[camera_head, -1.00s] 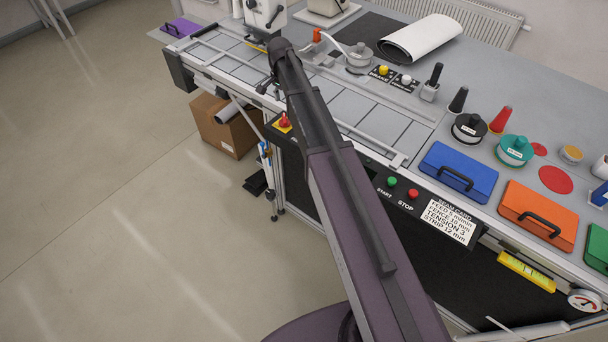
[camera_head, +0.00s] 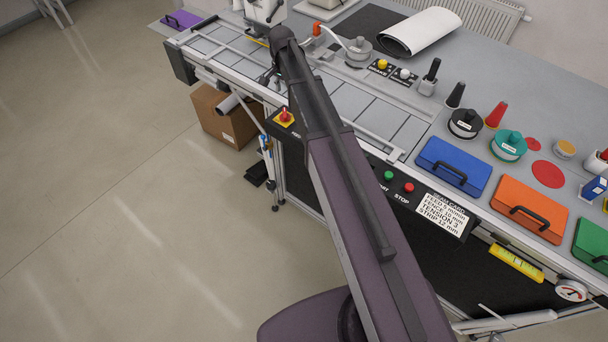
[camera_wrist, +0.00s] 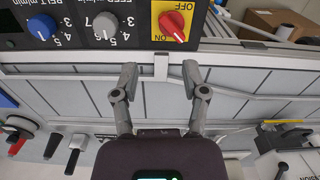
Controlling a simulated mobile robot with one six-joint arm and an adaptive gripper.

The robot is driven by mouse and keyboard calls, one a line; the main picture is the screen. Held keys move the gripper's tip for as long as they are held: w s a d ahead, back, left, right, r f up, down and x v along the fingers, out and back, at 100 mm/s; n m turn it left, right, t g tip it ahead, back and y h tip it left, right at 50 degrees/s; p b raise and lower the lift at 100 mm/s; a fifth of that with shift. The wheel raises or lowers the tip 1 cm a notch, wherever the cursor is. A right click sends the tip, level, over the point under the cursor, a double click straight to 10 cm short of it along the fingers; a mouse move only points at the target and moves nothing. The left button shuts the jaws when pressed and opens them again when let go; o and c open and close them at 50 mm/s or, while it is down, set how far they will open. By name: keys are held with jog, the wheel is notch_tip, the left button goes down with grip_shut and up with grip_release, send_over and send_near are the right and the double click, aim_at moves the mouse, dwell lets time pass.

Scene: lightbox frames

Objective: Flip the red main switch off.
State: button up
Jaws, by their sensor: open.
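The red main switch (camera_wrist: 173,25) is a rotary knob on a yellow plate (camera_wrist: 164,8) marked OFF and ON. In the wrist view it is at the top, and its white-marked end points down and right on the ON side. The red switch also shows in the head view (camera_head: 286,115), on the front panel just left of my arm. My gripper (camera_wrist: 160,72) is open and empty. Its two fingers point toward the panel, and the switch lies beyond the fingertips, apart from them. In the head view my arm hides most of the gripper.
Beside the switch on the panel are a grey dial (camera_wrist: 106,26) and a blue dial (camera_wrist: 42,27). Green (camera_head: 389,176) and red (camera_head: 409,187) push buttons sit on the front panel. A cardboard box (camera_head: 222,115) stands under the table. The floor at left is clear.

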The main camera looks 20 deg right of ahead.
jog(key=s+f+n+b, duration=0.3)
jog(key=s, duration=0.6)
jog(key=s+f+n+b, duration=0.3)
jog(key=s+f+b, duration=0.1)
jog(key=s, duration=0.5)
jog(key=s+f+n+b, duration=0.3)
jog(key=s+f+n, duration=0.1)
jog(key=s, duration=0.5)
jog(key=shift+s+a+b, duration=0.25)
jog(key=shift+a+b, duration=0.1)
